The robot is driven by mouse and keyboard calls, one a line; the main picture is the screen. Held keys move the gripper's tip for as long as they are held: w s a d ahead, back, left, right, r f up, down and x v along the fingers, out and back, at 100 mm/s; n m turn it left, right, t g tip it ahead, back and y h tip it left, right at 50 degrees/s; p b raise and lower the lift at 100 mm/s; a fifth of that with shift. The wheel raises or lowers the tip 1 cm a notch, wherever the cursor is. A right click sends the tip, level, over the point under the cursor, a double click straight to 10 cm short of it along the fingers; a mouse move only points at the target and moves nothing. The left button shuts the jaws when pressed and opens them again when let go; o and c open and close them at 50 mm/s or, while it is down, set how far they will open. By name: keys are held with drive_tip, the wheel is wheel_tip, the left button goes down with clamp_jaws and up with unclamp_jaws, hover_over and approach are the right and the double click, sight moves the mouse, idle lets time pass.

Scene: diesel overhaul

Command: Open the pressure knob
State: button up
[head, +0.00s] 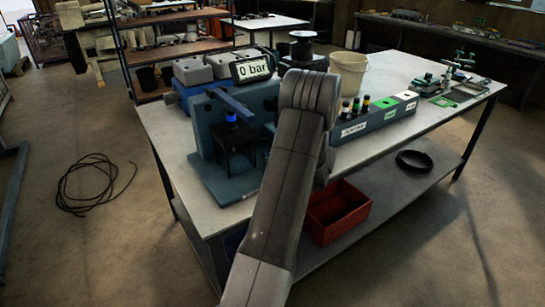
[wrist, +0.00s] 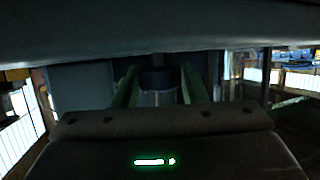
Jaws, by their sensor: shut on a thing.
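The test stand (head: 222,178) is a blue-grey rig on the workbench, with a display (head: 252,68) reading "0 bar". In the head view my arm covers the stand's right side and hides the pressure knob and my fingertips. In the wrist view my gripper (wrist: 160,70) has its two green fingers on either side of a dark round knob (wrist: 156,79), which appears to be the pressure knob. The fingers are shut on it. The wrist view is dark, so the knob's turned position cannot be told.
A blue lever (head: 232,103) sticks out at the stand's front left, above a bright blue part (head: 231,117). A labelled rack (head: 375,120) and a white bucket (head: 350,72) stand to the right. A red crate (head: 337,212) sits on the shelf below.

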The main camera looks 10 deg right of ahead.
drive_tip(key=o, duration=0.7)
drive_tip(key=b+v, duration=0.1)
drive_tip(key=v, duration=1.2)
drive_tip(key=shift+s+d, duration=0.2)
drive_tip(key=shift+s, duration=0.15)
drive_tip(key=shift+o, duration=0.3)
